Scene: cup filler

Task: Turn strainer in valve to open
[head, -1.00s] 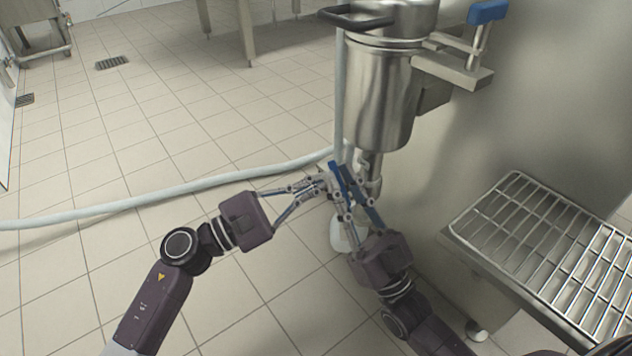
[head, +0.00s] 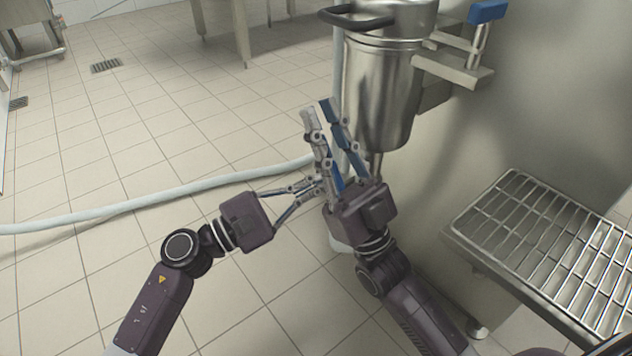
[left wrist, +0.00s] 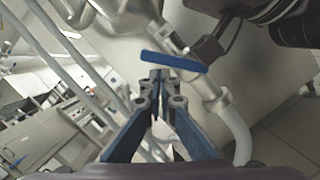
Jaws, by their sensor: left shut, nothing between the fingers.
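The strainer in valve's blue handle (left wrist: 174,61) shows in the left wrist view as a bar lying nearly crosswise, beside a metal pipe fitting (left wrist: 213,98). In the head view the handle is hidden behind my right gripper. My left gripper (head: 320,185) is shut and empty. In the left wrist view its fingertips (left wrist: 158,78) are just below the handle; I cannot tell whether they touch it. My right gripper (head: 322,108) points up in front of the steel strainer vessel (head: 378,95). I cannot tell how far its fingers are apart.
A pale hose (head: 150,202) runs across the tiled floor from the left to the valve area. A wire rack (head: 545,250) stands on a steel bench at the right. Another blue handle (head: 487,11) is at the top right.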

